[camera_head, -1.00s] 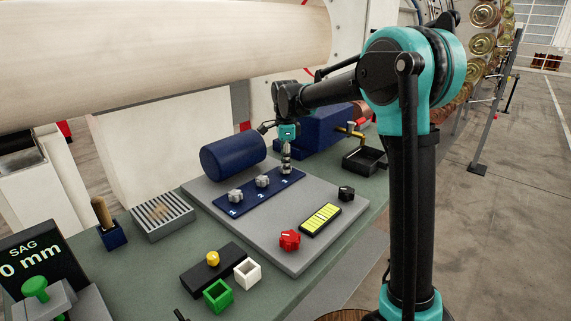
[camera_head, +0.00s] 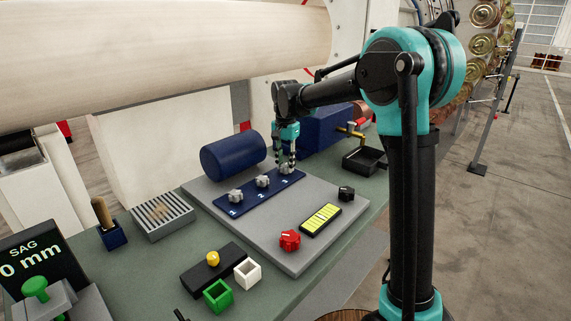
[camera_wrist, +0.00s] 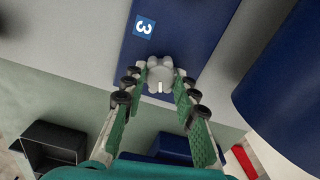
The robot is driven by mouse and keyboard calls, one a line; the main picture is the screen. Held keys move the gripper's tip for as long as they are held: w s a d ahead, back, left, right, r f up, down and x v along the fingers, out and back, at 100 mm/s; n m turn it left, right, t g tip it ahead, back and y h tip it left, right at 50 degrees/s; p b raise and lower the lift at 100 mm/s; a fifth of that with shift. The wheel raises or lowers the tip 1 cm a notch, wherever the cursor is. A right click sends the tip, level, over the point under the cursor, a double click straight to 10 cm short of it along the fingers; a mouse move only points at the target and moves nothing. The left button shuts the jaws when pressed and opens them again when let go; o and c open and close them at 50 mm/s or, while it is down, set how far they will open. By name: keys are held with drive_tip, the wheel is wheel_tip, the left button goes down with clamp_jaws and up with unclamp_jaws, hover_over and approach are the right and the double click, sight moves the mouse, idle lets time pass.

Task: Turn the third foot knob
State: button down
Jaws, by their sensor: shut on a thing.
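The third foot knob (camera_wrist: 160,74) is a pale grey lobed knob with a white pointer mark. It stands on the blue strip (camera_wrist: 184,25) beside the label "3" (camera_wrist: 144,27). In the wrist view its mark points down the picture, toward my palm. My gripper (camera_wrist: 160,84) is shut on it, with one green-padded finger on each side. In the head view my gripper (camera_head: 286,166) reaches down at the far end of the strip and its fingers largely hide that knob. The first knob (camera_head: 235,195) and second knob (camera_head: 262,181) stand free on the same strip.
A blue cylinder (camera_head: 233,156) lies left of my gripper, and a black tray (camera_head: 365,160) is to the right. A red knob (camera_head: 290,240), a yellow display (camera_head: 321,219) and a black knob (camera_head: 346,193) are on the grey plate. The display (camera_head: 33,258) reads SAG 0 mm.

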sight(285, 165)
drive_tip(key=n, duration=0.6)
drive_tip(key=shift+n, duration=0.3)
drive_tip(key=n, duration=1.2)
drive_tip(key=shift+n, duration=0.3)
drive_tip(key=n, duration=0.6)
drive_tip(key=shift+n, duration=0.3)
drive_tip(key=c, duration=1.2)
unclamp_jaws()
wheel_tip(285, 165, up, 12)
